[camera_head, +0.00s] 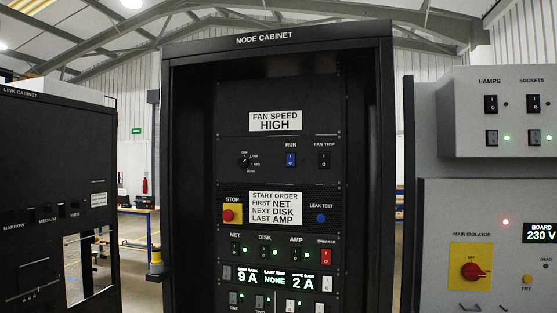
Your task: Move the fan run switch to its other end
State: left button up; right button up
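The fan run switch (291,160) is a blue rocker under the label RUN, on the dark panel of the node cabinet (376,180). It carries small white marks; which end is pressed in is too small to tell. A black rotary fan knob (245,161) is to its left, and the black FAN TRIP rocker (324,160) is to its right. A sign (275,122) above reads FAN SPEED HIGH. Neither of my grippers is in view, and nothing covers the switch.
Below are a red STOP button (228,215), a blue LEAK TEST button (321,218) and a red BREAKER rocker (326,257). The link cabinet (60,130) stands left; a grey panel with the main isolator (470,270) stands right. Space before the fan panel looks clear.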

aim_at(290, 158)
jog(key=z, duration=0.3)
jog(key=i+j+z, duration=0.2)
jog(key=j+z, duration=0.25)
jog(key=j, duration=0.15)
jog(key=i+j+z, duration=0.2)
jog(key=j, duration=0.15)
jog(key=j+z, duration=0.15)
jog(key=j, duration=0.4)
jog(key=i+j+z, duration=0.1)
jog(key=j, duration=0.45)
jog(key=i+j, duration=0.1)
jog(key=j, duration=0.6)
jog(key=i+j, duration=0.1)
jog(key=j, duration=0.55)
jog(key=i+j, duration=0.1)
jog(key=j, duration=0.6)
jog(key=l+z, duration=0.05)
